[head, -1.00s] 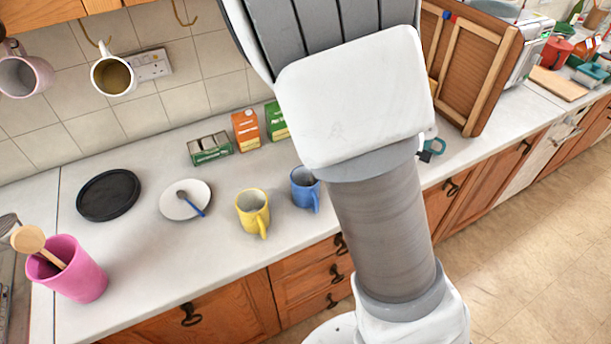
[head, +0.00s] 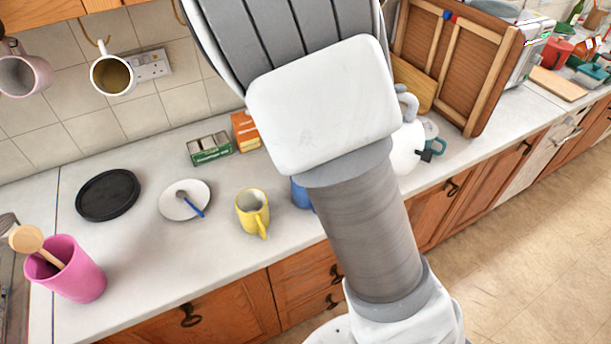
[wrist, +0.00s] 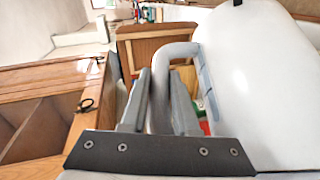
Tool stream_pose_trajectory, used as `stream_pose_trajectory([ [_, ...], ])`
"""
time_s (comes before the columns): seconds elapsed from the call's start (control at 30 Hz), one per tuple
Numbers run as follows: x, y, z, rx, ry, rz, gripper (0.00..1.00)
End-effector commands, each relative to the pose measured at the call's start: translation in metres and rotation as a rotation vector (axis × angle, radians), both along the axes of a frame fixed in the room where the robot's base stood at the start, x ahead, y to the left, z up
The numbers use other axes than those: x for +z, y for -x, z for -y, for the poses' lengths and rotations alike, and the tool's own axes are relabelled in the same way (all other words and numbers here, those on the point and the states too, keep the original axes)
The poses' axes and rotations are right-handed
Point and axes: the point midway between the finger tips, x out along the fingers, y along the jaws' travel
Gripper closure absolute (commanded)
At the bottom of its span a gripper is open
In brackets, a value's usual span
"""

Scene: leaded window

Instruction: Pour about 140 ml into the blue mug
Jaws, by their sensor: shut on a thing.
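The blue mug (head: 301,194) stands on the counter in the head view, mostly hidden behind my arm; a blue strip of it shows to the right of the yellow mug (head: 252,210). A white kettle (head: 407,148) with a grey handle shows just right of my arm. In the wrist view the kettle's white body (wrist: 255,75) fills the right side, with a blue-grey level strip. My gripper (wrist: 162,78) is shut on the kettle's handle (wrist: 161,105). The head view hides my gripper behind the arm. I cannot tell whether the kettle touches the counter, nor see its spout.
A white saucer (head: 174,207) with a blue spoon, a black plate (head: 108,195) and a pink utensil pot (head: 78,278) stand left. Tea boxes (head: 210,149) stand behind. A wooden framed panel (head: 462,62) and a small teal thing (head: 431,130) are right, near the kettle.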

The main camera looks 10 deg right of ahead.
Motion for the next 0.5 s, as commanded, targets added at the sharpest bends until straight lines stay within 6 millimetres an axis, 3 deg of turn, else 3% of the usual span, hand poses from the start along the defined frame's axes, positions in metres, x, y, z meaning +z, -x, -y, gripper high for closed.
stream_pose_trajectory([
  [0.5,-0.0011,-0.0014,-0.01,-0.001,0.052,0.003,1.0],
])
